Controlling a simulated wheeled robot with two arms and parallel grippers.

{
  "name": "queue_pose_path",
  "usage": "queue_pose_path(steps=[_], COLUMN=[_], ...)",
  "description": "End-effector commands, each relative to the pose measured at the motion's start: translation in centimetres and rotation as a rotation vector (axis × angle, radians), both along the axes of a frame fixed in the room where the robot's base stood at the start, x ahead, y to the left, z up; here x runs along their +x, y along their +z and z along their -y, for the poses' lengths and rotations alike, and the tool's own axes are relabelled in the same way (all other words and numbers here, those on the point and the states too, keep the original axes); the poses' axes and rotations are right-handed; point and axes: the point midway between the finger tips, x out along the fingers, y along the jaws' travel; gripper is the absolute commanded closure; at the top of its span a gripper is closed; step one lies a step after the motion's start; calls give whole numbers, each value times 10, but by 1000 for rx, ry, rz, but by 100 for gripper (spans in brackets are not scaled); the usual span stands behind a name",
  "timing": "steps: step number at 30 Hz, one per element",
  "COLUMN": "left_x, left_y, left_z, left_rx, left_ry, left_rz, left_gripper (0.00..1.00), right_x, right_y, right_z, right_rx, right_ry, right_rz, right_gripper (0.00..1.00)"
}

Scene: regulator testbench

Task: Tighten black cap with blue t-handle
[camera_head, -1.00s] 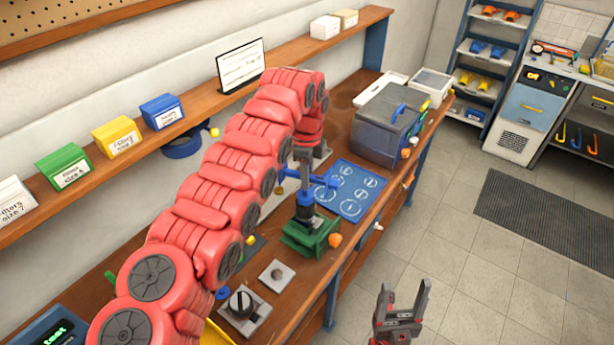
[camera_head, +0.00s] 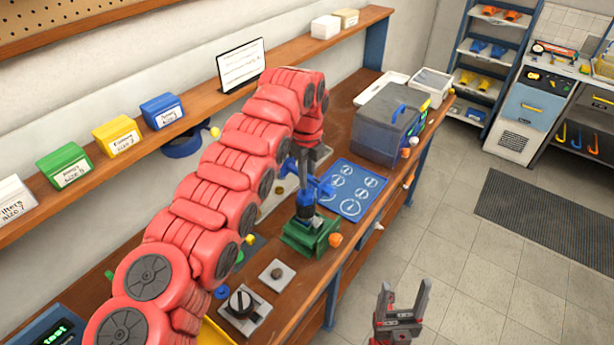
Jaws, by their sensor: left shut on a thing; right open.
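Whether the T-handle is fully seated on the cap is too small to tell. My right gripper (camera_head: 405,300) is open and empty, pointing up over the floor in front of the bench.
A blue mat with white outlines (camera_head: 345,203) lies right of the fixture. A grey toolbox (camera_head: 385,135) stands farther back. A metal plate (camera_head: 278,275) and a block with a black knob (camera_head: 242,304) lie nearer. My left arm covers much of the bench.

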Motion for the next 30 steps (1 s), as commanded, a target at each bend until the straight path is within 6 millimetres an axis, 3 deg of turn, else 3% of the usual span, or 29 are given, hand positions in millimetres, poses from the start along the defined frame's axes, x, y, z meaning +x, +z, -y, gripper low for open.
queue_pose_path(steps=[18,24,30], left_x=[0,-1,0], left_y=[0,0,0], left_z=[0,-1,-1], left_rx=[-1,-1,-1], left_ry=[-145,-277,-280], left_rz=[1,1,2], left_gripper=[100,100,100], right_x=[0,0,0], right_y=[0,-1,0], right_z=[0,0,0], right_rx=[0,0,0], right_ry=[0,0,0], right_rz=[0,0,0], right_gripper=[35,35,35])
